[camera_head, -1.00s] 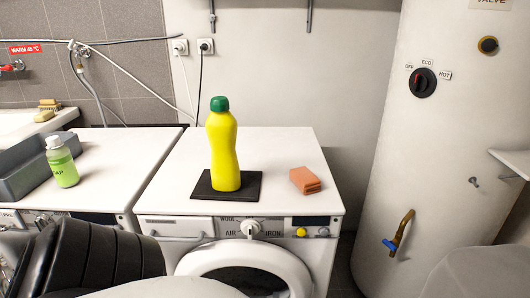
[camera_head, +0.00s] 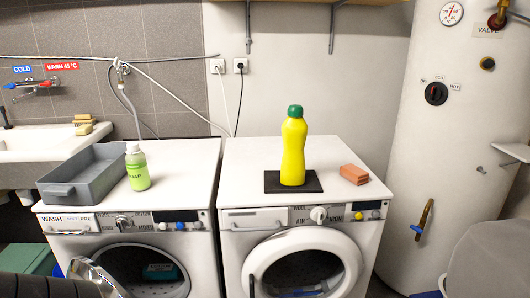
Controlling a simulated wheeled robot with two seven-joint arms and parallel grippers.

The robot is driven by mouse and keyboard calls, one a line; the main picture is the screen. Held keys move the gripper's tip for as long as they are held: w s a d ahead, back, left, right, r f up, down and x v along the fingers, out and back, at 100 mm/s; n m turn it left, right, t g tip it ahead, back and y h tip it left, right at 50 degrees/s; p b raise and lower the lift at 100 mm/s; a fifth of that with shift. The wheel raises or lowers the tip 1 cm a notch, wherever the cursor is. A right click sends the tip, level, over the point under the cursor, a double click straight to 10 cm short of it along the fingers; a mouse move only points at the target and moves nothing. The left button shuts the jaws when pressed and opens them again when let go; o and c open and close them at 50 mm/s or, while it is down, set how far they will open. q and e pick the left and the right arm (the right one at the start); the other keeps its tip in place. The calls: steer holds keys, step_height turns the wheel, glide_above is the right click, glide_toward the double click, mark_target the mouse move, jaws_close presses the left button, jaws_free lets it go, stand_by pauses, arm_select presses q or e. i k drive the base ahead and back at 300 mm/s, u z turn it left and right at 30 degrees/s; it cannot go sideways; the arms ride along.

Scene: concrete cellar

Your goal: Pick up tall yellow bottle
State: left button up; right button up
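The tall yellow bottle (camera_head: 293,150) with a green cap stands upright on a black mat (camera_head: 272,182), on top of the right-hand machine (camera_head: 240,160). Nothing blocks my view of it. A dark ribbed part of my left arm shows at the bottom left corner, well short of the bottle and low in the picture. Neither my left nor my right gripper can be made out in this view.
An orange sponge-like block (camera_head: 354,174) lies right of the mat. A green soap bottle (camera_head: 137,167) and a grey tray (camera_head: 60,190) stand on the left machine. The right machine's round door (camera_head: 352,262) stands out in front. A white boiler (camera_head: 420,150) is at right.

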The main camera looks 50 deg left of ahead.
mark_target(295, 128)
steer(key=u, duration=1.8)
